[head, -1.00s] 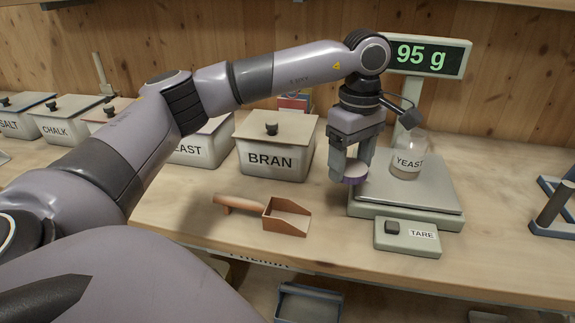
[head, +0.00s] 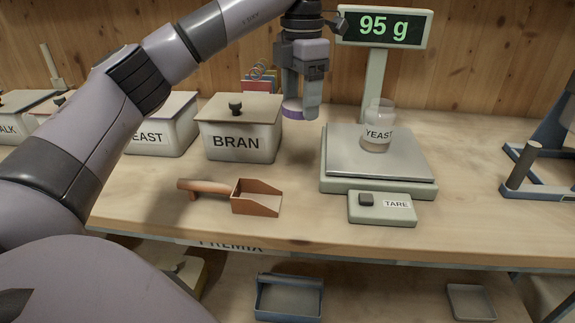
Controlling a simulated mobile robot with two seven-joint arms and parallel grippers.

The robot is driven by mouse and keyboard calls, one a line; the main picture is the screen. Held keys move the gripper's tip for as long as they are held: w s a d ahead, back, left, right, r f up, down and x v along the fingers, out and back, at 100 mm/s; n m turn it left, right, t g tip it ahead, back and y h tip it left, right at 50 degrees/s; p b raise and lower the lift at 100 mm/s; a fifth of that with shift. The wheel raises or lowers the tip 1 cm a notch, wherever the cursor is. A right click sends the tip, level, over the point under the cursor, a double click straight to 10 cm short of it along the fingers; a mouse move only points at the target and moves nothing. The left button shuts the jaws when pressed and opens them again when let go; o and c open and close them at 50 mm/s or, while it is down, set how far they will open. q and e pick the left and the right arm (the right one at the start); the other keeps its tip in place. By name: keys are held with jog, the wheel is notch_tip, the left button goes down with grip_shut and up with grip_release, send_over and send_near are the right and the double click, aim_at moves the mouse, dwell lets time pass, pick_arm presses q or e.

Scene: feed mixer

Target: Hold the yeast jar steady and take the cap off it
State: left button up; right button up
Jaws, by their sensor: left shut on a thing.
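The yeast jar (head: 377,130) is clear glass with a YEAST label. It stands upright on the scale's plate (head: 350,160), with no cap on its mouth. The cap (head: 292,112) is a purple-rimmed disc with a pale top. My left gripper (head: 298,108) is shut on the cap and holds it to the left of the scale, above the bench and just right of the BRAN bin. No gripper touches the jar. My right gripper is not in view.
The scale display (head: 388,27) reads 95 g on its post behind the plate. The BRAN bin (head: 240,138) stands left of the cap. A scoop (head: 254,196) lies on the bench front, left of the TARE box (head: 381,208). A blue frame (head: 540,180) stands at the right.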

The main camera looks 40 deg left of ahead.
pick_arm(q)
send_over(298, 177)
notch_tip(298, 177, down, 10)
jog(key=shift+r, duration=0.1)
jog(key=shift+f+b, duration=0.45)
jog(key=shift+f, duration=2.1)
jog(key=shift+f, duration=0.15)
jog(key=o, duration=0.9)
